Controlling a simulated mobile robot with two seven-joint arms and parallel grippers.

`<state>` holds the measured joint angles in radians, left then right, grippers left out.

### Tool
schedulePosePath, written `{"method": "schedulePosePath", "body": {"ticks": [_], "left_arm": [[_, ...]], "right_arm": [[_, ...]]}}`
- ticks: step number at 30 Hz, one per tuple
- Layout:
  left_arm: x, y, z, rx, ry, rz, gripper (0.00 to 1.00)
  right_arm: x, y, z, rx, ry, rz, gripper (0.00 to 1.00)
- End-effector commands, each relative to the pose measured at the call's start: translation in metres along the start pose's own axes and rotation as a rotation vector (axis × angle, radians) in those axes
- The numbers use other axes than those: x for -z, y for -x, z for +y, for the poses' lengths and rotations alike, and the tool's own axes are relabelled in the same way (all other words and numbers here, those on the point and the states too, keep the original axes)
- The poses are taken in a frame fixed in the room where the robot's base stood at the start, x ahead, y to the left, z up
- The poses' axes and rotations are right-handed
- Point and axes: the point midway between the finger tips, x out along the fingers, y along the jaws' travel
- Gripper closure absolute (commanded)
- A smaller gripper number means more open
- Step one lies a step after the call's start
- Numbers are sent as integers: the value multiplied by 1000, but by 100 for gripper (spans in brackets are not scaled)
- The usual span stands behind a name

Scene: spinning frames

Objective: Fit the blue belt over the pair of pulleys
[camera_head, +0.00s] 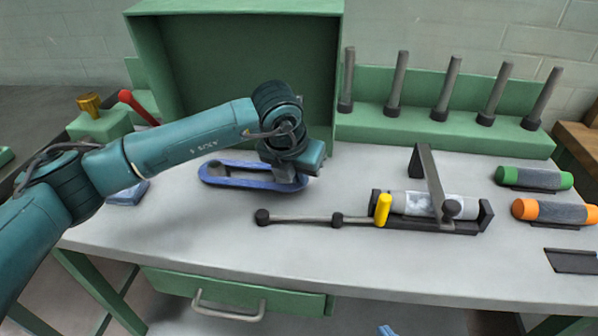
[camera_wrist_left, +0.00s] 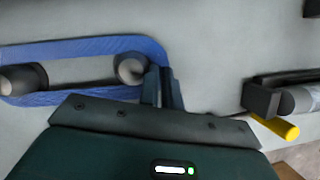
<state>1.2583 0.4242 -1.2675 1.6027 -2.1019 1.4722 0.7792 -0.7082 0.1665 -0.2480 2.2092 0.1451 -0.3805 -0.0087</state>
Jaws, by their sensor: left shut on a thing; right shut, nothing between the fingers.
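The blue belt (camera_head: 235,184) is a long flat loop at the table's back left, in front of the green cabinet. In the left wrist view the belt (camera_wrist_left: 85,47) runs around the outside of two grey pulleys, the left pulley (camera_wrist_left: 22,78) and the right pulley (camera_wrist_left: 131,68). How far down it sits on them I cannot tell. My left gripper (camera_head: 297,180) is at the belt's right end, pointing down and shut on it; its fingers (camera_wrist_left: 165,88) show just right of the right pulley. My right gripper is not in view.
A dark fixture (camera_head: 437,228) with a grey roller, yellow handle (camera_head: 383,209) and long rod stands to the right. Green-ended (camera_head: 535,179) and orange-ended (camera_head: 555,212) rollers lie at far right. A green peg rack (camera_head: 440,132) and cabinet (camera_head: 235,80) stand behind. The front table is clear.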

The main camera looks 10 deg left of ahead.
Motion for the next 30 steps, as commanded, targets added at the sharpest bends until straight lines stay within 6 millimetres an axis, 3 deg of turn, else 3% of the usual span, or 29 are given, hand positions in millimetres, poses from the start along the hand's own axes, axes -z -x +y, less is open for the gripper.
{"method": "schedulePosePath", "body": {"ticks": [18, 19, 27, 30], "left_arm": [[-1, -2, 6, -13, 8, -1, 100], [-1, -1, 6, -14, 8, -2, 92], [-1, -1, 8, -18, 10, -1, 70], [-1, -1, 9, -19, 11, -1, 69]], "right_arm": [[1, -2, 1, -1, 3, 10, 100], [2, -2, 1, -2, 3, 10, 100], [0, -3, 2, -2, 3, 6, 100], [0, -3, 2, -2, 3, 5, 100]]}}
